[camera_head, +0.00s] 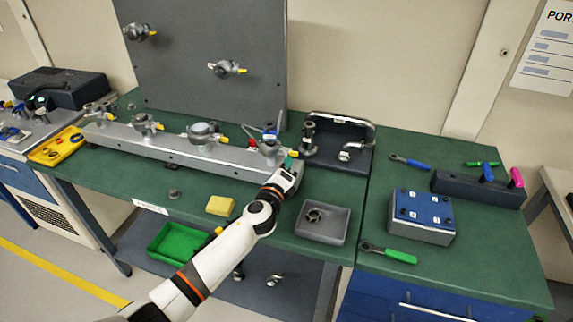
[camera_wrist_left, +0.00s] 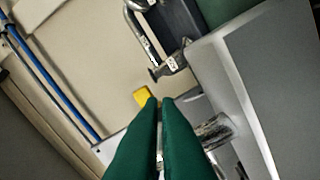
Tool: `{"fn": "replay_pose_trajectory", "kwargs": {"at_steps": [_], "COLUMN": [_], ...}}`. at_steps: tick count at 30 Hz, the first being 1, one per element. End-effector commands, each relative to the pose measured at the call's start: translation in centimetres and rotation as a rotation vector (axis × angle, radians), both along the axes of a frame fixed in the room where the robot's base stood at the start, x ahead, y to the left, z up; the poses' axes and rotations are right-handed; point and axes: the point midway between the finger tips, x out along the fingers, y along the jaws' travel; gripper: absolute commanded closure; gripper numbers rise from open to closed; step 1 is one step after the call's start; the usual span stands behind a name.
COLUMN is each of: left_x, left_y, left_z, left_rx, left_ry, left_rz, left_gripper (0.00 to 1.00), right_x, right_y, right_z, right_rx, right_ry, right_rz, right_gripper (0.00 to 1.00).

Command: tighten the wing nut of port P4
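A grey rail (camera_head: 180,150) on the green bench carries several ports with clamps and yellow tags. No port label is readable in the head view, so I cannot tell for certain which is P4. My left gripper (camera_head: 290,164) is at the rail's right end, beside the rightmost port (camera_head: 268,149). In the left wrist view its green fingers (camera_wrist_left: 159,99) point forward with only a narrow gap between the tips. A yellow tag (camera_wrist_left: 141,96) lies just past the tips, and a metal cylinder (camera_wrist_left: 214,131) is right of them. The wing nut and any contact are hidden. My right gripper is not in view.
An upright grey panel (camera_head: 205,85) with two more ports stands behind the rail. A dark open case (camera_head: 340,165) is right of the gripper. A grey tray (camera_head: 323,232) and yellow sponge (camera_head: 220,205) lie in front. A blue-topped box (camera_head: 422,215) stands farther right.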

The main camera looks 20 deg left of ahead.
Motion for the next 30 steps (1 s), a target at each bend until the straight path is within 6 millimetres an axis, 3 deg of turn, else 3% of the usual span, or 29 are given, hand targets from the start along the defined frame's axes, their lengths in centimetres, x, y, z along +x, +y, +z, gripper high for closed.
{"fn": "replay_pose_trajectory", "kwargs": {"at_steps": [19,24,30], "left_x": [-0.15,-0.11,-0.06], "left_y": [-0.05,-0.03,0.0], "left_z": [-0.57,-0.46,-0.28], "left_rx": [0.054,0.053,0.053], "left_ry": [0.006,0.004,0.002], "left_rz": [-0.002,-0.002,-0.001], "left_gripper": [1.0,0.75,0.75], "right_x": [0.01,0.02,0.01], "right_y": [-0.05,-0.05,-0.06], "right_z": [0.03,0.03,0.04], "right_rx": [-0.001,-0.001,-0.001], "right_ry": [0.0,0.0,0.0], "right_rz": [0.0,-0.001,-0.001], "right_gripper": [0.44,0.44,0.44]}}
